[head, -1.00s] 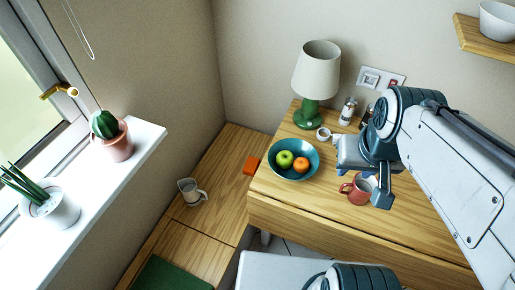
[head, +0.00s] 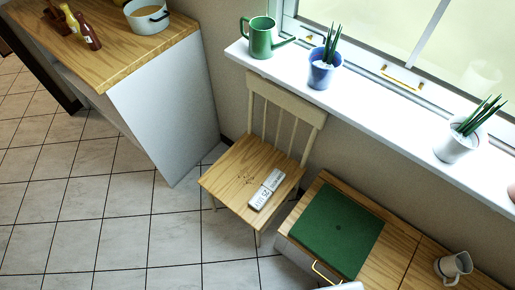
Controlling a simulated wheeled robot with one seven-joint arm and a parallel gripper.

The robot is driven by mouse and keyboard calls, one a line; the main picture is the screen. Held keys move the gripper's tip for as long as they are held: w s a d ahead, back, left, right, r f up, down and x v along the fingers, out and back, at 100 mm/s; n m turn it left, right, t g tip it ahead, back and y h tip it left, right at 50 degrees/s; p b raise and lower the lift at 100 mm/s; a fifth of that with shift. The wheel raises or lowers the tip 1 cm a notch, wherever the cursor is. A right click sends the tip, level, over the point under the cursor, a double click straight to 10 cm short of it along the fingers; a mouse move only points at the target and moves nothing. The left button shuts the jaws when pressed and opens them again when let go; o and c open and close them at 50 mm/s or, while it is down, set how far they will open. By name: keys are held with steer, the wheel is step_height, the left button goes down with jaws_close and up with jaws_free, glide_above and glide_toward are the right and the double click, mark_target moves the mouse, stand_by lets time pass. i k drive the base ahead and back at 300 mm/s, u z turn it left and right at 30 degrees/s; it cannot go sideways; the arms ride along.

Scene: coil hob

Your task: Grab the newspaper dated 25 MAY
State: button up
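A folded white newspaper (head: 266,190) lies on the wooden seat of a chair (head: 231,181), near the seat's right side. Dark print shows on it and seems to include "25 MAY", though it is small and turned. My gripper is outside the head view.
A windowsill (head: 398,110) holds a watering can (head: 262,38) and plants. A counter (head: 115,45) stands at upper left. Tiled floor (head: 100,215) left of the chair is clear.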

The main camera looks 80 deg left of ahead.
mark_target(267, 189)
steer(key=u, duration=4.9)
steer(key=i, duration=1.65)
steer(key=z, duration=2.4)
